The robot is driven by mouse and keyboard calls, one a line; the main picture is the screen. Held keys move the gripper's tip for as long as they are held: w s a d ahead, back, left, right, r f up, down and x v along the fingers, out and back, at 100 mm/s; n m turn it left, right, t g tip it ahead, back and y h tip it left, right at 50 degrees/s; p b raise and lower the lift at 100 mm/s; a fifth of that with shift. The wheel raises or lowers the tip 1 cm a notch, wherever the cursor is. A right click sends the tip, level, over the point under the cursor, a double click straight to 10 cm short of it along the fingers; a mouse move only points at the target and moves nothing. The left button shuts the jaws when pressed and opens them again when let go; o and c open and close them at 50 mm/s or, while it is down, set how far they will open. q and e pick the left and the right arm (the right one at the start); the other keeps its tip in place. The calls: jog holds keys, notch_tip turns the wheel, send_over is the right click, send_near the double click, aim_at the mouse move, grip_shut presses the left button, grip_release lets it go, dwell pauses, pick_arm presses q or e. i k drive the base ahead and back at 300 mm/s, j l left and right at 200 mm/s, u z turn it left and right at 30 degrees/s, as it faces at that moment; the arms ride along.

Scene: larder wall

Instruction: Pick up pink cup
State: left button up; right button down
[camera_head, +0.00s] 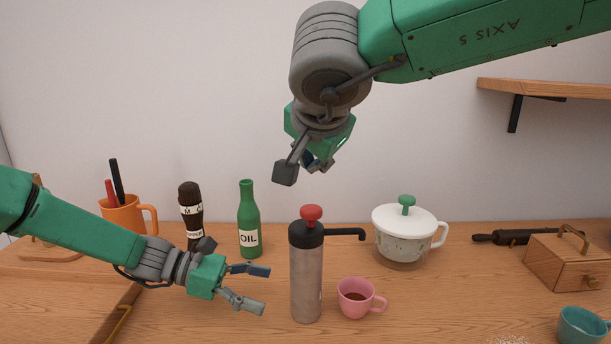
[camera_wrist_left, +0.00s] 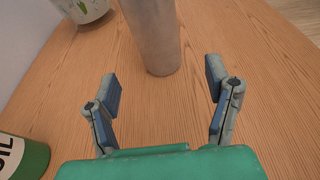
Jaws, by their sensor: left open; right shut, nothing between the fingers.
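My left gripper (camera_head: 257,288) is open and empty, left of the flask and pointing right. In the left wrist view the flask (camera_wrist_left: 154,38) is ahead, beyond the open fingers (camera_wrist_left: 163,88); I cannot see the cup there. My right gripper (camera_head: 304,169) is shut and empty, high above the flask.
A green oil bottle (camera_head: 248,215), a dark pepper mill (camera_head: 190,205) and an orange mug (camera_head: 122,216) stand at the back left. A white lidded pot (camera_head: 402,246) is behind the cup. A wooden box (camera_head: 566,266) and teal cup (camera_head: 580,326) are at right.

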aim_at(356, 293)
jog(key=k+l, duration=0.15)
jog(key=k, duration=0.8)
